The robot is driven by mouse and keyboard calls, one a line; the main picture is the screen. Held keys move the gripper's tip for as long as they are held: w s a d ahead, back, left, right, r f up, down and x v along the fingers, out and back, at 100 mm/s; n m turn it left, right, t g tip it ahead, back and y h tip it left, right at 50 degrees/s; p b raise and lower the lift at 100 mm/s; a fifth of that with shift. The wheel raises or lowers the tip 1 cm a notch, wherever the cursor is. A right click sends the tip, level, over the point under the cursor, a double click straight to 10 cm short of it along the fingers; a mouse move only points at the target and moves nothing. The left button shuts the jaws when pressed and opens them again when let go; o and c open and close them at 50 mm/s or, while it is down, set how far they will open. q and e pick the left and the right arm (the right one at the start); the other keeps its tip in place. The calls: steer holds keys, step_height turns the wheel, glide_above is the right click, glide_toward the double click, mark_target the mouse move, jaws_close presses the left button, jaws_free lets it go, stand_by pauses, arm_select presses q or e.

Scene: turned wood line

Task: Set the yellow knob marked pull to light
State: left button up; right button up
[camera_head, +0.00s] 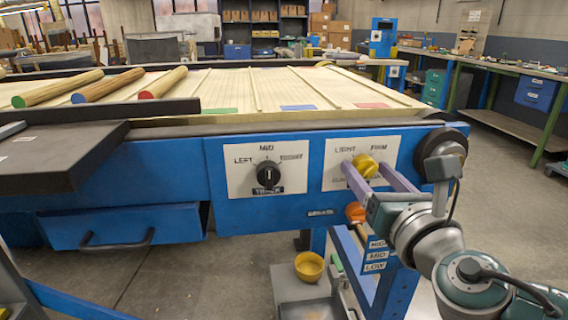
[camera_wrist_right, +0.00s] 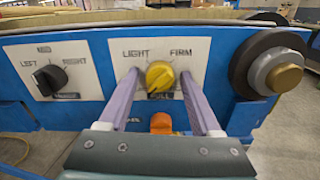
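The yellow knob (camera_head: 365,165) is on a white plate (camera_head: 337,184) on the blue front of the machine. The plate reads LIGHT at upper left and FIRM at upper right; its lower label is partly covered. In the right wrist view the knob (camera_wrist_right: 160,76) has its ridge slanting from lower left to upper right. My right gripper (camera_head: 366,164) has its two purple fingers on either side of the knob. In the wrist view the right gripper (camera_wrist_right: 159,74) shows gaps between the fingers and the knob, so it is open. My left gripper is not seen.
A black knob (camera_head: 268,174) marked LEFT, MID, RIGHT is to the left. A round black hub (camera_head: 440,143) is close on the right. An orange knob (camera_head: 354,212) is below, near my fingers. Dowels (camera_head: 163,82) lie on the slatted bed above.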

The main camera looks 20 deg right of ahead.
jaws_close()
stand_by(0.3)
steer(key=m+b, duration=0.2)
steer(key=m, duration=0.1)
steer(key=shift+f, duration=0.15)
steer(key=m+b, duration=0.3)
steer(key=m, duration=0.2)
steer(key=shift+m, duration=0.4)
steer(key=m+b, duration=0.1)
steer(key=m, duration=0.3)
steer(key=shift+m, duration=0.3)
steer(key=shift+m+b, duration=0.55)
steer(key=shift+m, duration=1.55)
